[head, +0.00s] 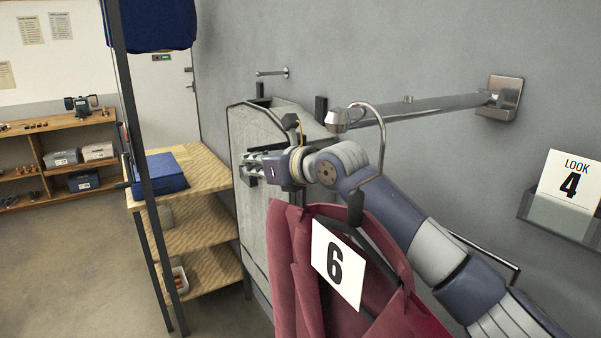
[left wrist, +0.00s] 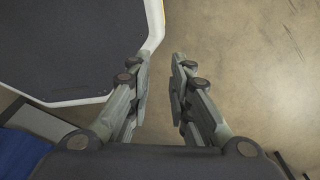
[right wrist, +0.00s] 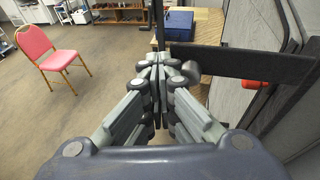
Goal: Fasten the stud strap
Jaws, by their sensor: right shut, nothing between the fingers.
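A dark flat strap (right wrist: 255,64) runs across the right side of the right wrist view, its left end close to my right fingertips. A small rounded knob (right wrist: 190,71) shows near that end; I cannot tell if it is the stud. My right gripper (right wrist: 158,72) is shut and empty beside the strap; I cannot tell if they touch. In the head view my right gripper (head: 250,166) is at the front of an upright grey panel (head: 249,215), above a red garment. My left gripper (left wrist: 160,88) is open and empty over the floor, seen only in the left wrist view.
A metal rail (head: 430,107) projects along the wall. A wooden shelf unit (head: 205,225) and dark post (head: 140,150) stand left. A pink chair (right wrist: 58,55) stands on open floor.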

